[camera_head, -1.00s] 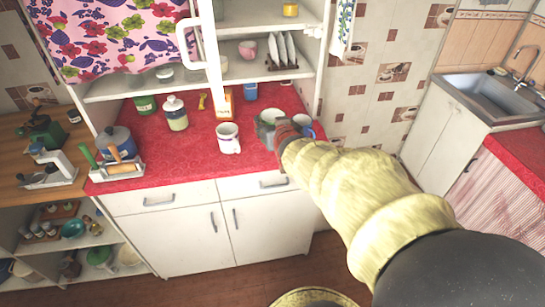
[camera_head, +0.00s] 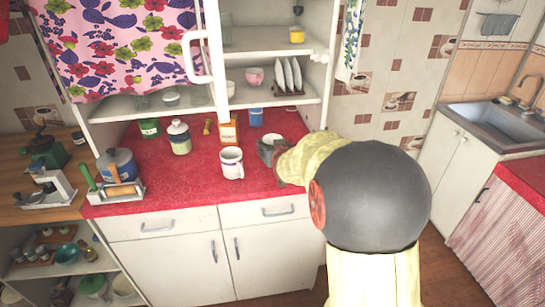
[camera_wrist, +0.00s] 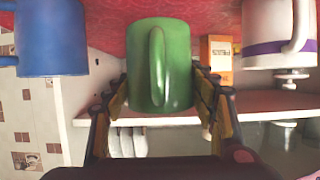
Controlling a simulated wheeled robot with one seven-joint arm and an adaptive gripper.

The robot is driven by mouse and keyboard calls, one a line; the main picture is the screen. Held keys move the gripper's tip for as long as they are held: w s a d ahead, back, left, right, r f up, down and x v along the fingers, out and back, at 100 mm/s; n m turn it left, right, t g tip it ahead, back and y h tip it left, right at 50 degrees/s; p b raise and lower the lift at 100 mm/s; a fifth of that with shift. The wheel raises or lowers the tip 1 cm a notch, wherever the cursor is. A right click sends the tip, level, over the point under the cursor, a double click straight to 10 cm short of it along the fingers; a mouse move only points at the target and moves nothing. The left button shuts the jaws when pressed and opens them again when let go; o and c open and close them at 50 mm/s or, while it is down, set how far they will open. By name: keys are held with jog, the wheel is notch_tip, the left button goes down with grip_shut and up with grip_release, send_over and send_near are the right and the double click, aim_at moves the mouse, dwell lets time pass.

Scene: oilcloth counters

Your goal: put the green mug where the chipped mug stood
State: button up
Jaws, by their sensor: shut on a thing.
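The green mug (camera_wrist: 172,65) is between the two fingers of my gripper (camera_wrist: 160,88) in the wrist view, its handle facing the camera. My gripper is shut on it, close to the red counter. In the head view my gripper (camera_head: 272,150) is at the right part of the counter, and my arm hides most of what is there. A white mug (camera_head: 232,163) with a dark band stands to its left; it shows at the right in the wrist view (camera_wrist: 268,35). I see no chip on it. A blue mug (camera_wrist: 50,38) is at the left in the wrist view.
Behind the white mug are an orange-white box (camera_head: 229,130), a blue canister (camera_head: 256,117) and a lidded jar (camera_head: 179,137). A shelf (camera_head: 262,71) with upright plates overhangs the back. The red counter (camera_head: 185,187) is clear left of the white mug.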

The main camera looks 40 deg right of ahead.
jog(key=shift+w+d+f+b, duration=0.1)
jog(key=shift+w+f+b, duration=0.2)
jog(key=shift+f, duration=0.65)
jog(key=shift+w+d+f+b, duration=0.1)
jog(key=shift+f+b, duration=0.3)
jog(key=shift+f, duration=0.55)
jog(key=shift+s, duration=0.1)
jog(key=shift+f, duration=0.2)
jog(key=o, duration=1.4)
jog(key=shift+r, duration=0.1)
